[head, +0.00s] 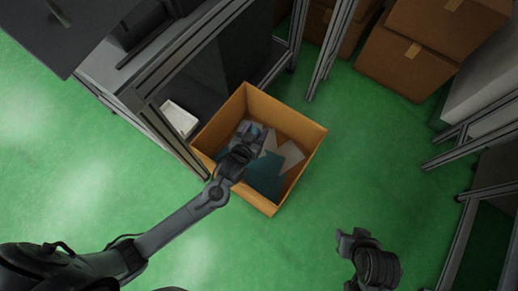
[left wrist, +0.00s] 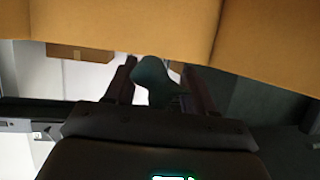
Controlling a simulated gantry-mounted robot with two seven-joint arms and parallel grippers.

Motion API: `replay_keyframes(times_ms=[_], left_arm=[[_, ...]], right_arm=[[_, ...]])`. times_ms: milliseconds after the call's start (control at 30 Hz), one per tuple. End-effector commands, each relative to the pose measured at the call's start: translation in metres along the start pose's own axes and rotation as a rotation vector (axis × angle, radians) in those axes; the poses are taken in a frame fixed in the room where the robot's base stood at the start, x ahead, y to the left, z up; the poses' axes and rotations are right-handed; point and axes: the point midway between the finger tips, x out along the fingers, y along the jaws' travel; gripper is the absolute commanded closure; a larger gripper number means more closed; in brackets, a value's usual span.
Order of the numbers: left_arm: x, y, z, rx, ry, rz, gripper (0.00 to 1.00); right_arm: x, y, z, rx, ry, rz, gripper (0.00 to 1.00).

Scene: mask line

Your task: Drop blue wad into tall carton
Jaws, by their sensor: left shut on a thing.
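The tall carton (head: 300,123) stands open on the green floor in the middle of the head view. My left gripper (head: 252,132) reaches over its opening from the lower left. In the left wrist view my left gripper (left wrist: 155,88) is shut on the blue wad (left wrist: 151,78), a dark teal lump between the two fingers. The carton wall (left wrist: 110,25) fills the top of that view. In the head view the wad is mostly hidden by the gripper. My right gripper (head: 350,242) hangs over the floor at lower right, away from the carton; its jaw opening is unclear.
Inside the carton lie a teal piece (head: 264,174) and pale flat pieces (head: 291,156). A metal-framed machine (head: 170,65) with a white tray (head: 179,118) stands close on the left. Closed brown boxes (head: 410,60) are at upper right. Green floor right of the carton is clear.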

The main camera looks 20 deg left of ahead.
Motion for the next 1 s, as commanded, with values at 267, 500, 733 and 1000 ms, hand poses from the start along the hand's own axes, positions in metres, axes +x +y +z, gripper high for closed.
replay_keyframes(times_ms=[267, 500, 733, 1000], left_arm=[[0.000, 0.000, 0.000, 0.000, 0.000, 0.000, 0.41], [0.000, 0.000, 0.000, 0.000, 0.000, 0.000, 0.16], [0.000, 0.000, -0.001, 0.000, 0.000, 0.000, 0.16], [-0.010, 0.000, -0.025, -0.002, 0.000, 0.000, 0.16]], right_arm=[[0.000, -0.001, 0.000, 0.004, 0.001, -0.003, 0.57], [0.000, -0.001, 0.000, 0.004, 0.001, -0.003, 0.57], [-0.001, -0.001, -0.001, 0.003, 0.001, -0.002, 0.57], [-0.020, 0.002, -0.006, -0.004, 0.000, 0.003, 0.57]])
